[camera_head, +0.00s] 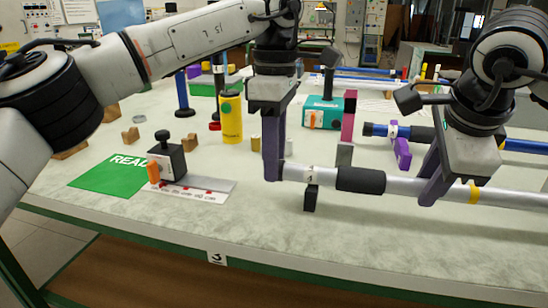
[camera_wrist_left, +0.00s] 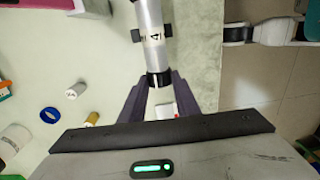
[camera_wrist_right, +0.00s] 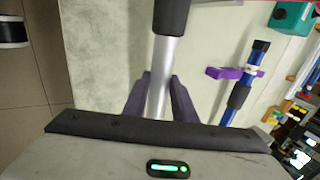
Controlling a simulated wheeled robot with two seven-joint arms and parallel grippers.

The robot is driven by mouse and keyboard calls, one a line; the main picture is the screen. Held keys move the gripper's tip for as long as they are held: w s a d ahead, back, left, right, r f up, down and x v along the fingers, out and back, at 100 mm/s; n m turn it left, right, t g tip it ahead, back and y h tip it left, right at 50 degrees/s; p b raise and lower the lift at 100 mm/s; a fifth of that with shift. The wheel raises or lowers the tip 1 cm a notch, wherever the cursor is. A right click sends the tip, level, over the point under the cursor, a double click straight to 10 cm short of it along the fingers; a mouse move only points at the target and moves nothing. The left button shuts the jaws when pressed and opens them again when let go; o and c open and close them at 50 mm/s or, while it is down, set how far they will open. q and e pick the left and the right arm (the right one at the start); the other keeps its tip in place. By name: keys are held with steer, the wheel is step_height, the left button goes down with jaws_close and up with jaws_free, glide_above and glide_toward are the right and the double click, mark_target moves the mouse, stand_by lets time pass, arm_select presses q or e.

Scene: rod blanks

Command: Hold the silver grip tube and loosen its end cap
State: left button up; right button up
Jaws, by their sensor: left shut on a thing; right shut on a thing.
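The silver grip tube (camera_head: 408,186) lies level above the table, with a black sleeve (camera_head: 361,180) and a yellow band (camera_head: 474,192). A small black stand (camera_head: 311,197) is under its left part. My left gripper (camera_head: 273,172) is shut at the tube's left end. In the left wrist view its fingers (camera_wrist_left: 157,90) sit either side of the dark end cap (camera_wrist_left: 158,79). The cap is mostly hidden by the fingers in the head view. My right gripper (camera_head: 437,192) is shut around the tube right of the sleeve, and shows in the right wrist view (camera_wrist_right: 157,85).
A black device with an orange lever (camera_head: 168,160) stands on a white scale plate (camera_head: 205,188) beside a green mat (camera_head: 105,177). A yellow cylinder (camera_head: 231,118), a teal box (camera_head: 322,112) and a purple holder (camera_head: 402,152) with a blue rod stand behind. The front table strip is clear.

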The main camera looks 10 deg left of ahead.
arm_select(q)
steer(key=shift+s+f+g, duration=0.1)
steer(key=shift+f+g, duration=0.45)
steer(key=shift+g, duration=0.45)
steer(key=shift+a, duration=0.1)
steer(key=shift+w+r, duration=0.2)
steer(key=shift+r, duration=0.35)
steer(key=o, duration=1.1)
steer(key=shift+c, duration=0.2)
steer(key=shift+f, duration=0.2)
steer(key=shift+s+f, duration=0.15)
steer(key=shift+f, duration=0.15)
